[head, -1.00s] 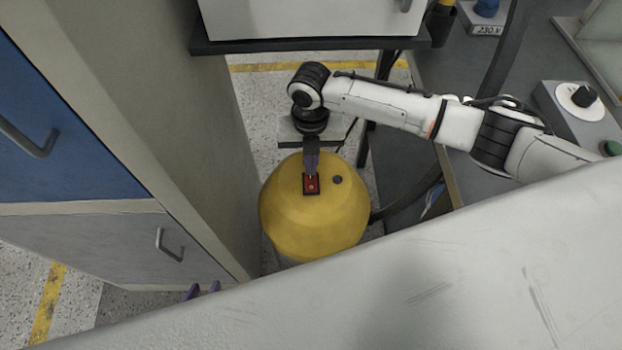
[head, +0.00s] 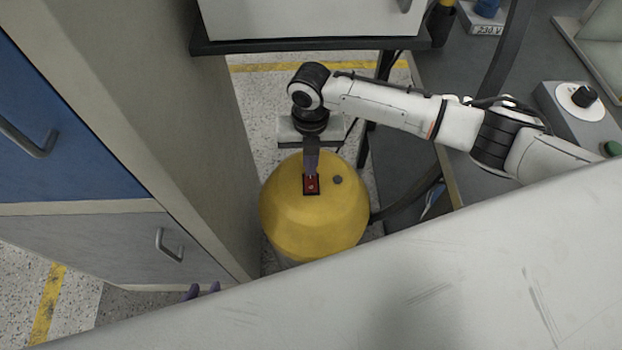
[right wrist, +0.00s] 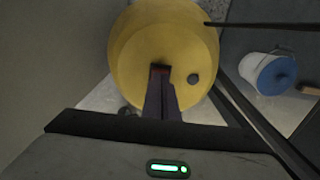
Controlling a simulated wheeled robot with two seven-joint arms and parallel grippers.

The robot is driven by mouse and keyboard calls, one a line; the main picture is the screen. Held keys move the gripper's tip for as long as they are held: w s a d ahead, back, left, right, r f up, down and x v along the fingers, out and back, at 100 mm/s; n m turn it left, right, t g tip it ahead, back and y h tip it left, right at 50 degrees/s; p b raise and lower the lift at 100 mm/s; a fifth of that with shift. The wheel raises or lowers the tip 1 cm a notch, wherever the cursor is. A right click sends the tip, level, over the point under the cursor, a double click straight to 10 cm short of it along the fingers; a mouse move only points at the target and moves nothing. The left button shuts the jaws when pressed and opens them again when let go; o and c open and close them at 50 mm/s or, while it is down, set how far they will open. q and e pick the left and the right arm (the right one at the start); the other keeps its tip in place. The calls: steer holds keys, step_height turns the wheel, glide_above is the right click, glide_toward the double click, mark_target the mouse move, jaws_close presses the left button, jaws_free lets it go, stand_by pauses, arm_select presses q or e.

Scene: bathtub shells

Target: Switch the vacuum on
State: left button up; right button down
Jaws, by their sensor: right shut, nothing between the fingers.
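The yellow vacuum (head: 290,222) stands on the floor between the cabinet and the workbench. On its top is a red switch (head: 311,187) in a dark frame, with a small dark knob (head: 338,180) to its right. My right gripper (head: 311,173) is shut and empty, pointing down with its fingertips at the far edge of the switch. I cannot tell whether they touch it. In the right wrist view the fingertips (right wrist: 160,76) cover most of the switch. Which way the switch is set is unclear.
A cabinet with a blue drawer (head: 70,140) and a grey drawer (head: 130,245) stands close on the left. A workbench (head: 440,80) lies on the right. A dark hose (head: 405,203) leaves the vacuum's right side.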

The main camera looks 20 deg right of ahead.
steer(key=shift+f+b, duration=0.45)
steer(key=shift+f, duration=0.35)
stand_by(0.8)
step_height(320, 180, up, 2)
steer(key=shift+r+p, duration=0.1)
steer(key=shift+p, duration=1)
steer(key=shift+r+p, duration=0.3)
step_height(320, 180, up, 2)
steer(key=shift+p, duration=1.05)
steer(key=shift+r+p, duration=1.15)
steer(key=shift+p, duration=0.05)
